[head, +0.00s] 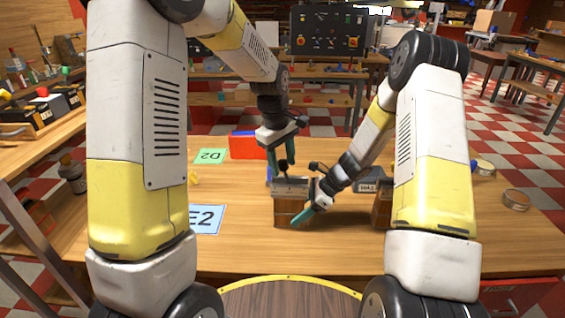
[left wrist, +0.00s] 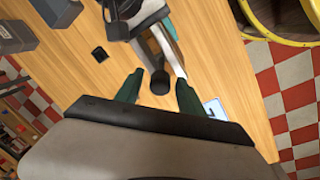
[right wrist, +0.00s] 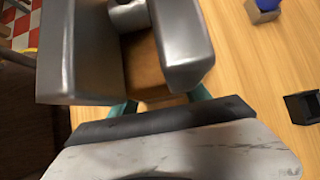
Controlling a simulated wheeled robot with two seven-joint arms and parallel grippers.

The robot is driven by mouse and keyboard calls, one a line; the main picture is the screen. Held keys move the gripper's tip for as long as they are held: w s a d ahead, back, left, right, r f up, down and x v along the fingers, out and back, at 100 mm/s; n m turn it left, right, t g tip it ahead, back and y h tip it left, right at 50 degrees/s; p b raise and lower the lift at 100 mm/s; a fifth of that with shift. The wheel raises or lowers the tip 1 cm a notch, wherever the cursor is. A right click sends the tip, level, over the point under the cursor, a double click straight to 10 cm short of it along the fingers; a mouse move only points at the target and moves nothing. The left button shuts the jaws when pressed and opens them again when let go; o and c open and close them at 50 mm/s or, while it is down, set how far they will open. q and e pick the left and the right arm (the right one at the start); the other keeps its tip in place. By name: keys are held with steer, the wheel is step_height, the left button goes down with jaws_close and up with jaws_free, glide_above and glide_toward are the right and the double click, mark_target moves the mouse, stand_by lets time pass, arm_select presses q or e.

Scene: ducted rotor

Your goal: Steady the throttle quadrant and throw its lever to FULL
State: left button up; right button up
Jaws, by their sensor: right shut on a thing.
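The throttle quadrant (head: 289,212) is a small wooden box with a grey metal top, upright on the table in front of me. Its lever ends in a black knob, which shows in the left wrist view (left wrist: 160,82). My left gripper (head: 283,164) points down from above. Its two green fingers stand apart on either side of the knob, with gaps visible. My right gripper (head: 306,213) is low at the quadrant's near right side, shut on its body. In the right wrist view the slotted metal top (right wrist: 180,45) hides much of the fingers.
A blue card marked E2 (head: 207,219) lies left of the quadrant, and a green D2 card (head: 210,156) lies farther back. A red box (head: 246,145) stands behind. A grey-topped box (head: 370,182) is to the right, partly behind my right arm.

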arm_select(q)
jaws_close()
stand_by(1.2)
